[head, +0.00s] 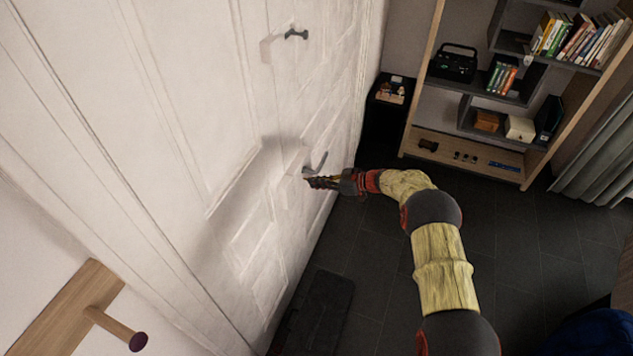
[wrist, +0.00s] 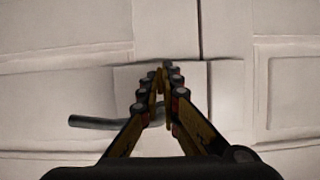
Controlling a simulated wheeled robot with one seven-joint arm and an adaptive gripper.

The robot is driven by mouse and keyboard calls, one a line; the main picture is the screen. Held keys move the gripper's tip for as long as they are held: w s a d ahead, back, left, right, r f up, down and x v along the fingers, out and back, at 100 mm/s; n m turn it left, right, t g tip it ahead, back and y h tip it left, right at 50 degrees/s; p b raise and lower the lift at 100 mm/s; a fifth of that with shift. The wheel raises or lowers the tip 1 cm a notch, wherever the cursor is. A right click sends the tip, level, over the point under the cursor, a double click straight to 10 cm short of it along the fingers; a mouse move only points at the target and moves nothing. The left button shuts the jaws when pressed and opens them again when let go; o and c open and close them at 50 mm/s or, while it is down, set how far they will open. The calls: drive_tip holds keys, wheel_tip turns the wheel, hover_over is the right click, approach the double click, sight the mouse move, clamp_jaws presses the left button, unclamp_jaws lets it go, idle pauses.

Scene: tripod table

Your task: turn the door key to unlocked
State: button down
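The white door (head: 195,110) fills the left of the head view, and its panels fill the wrist view (wrist: 60,70). A grey lever handle (head: 318,162) sticks out from it; in the wrist view the lever (wrist: 92,122) points left, partly behind my finger. My gripper (head: 309,181) is at the door just below the lever. In the wrist view my fingertips (wrist: 162,74) are drawn together close to the door face. I cannot make out the key; the fingers cover the spot between them, so I cannot tell whether it is there.
A small dark fitting (head: 296,34) sits farther up the picture on the door. A wooden peg (head: 115,326) juts out at lower left. A shelf unit (head: 470,150) with books and boxes stands at the back right. Dark tiled floor (head: 515,240) is clear beside my arm.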

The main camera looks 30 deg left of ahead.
drive_tip(key=c, duration=2)
unclamp_jaws()
drive_tip(key=shift+c, duration=0.2)
drive_tip(key=shift+d, duration=0.1)
drive_tip(key=v, duration=1.1)
drive_tip(key=shift+d, duration=0.35)
drive_tip(key=shift+w+r, duration=0.1)
drive_tip(key=shift+w, duration=0.05)
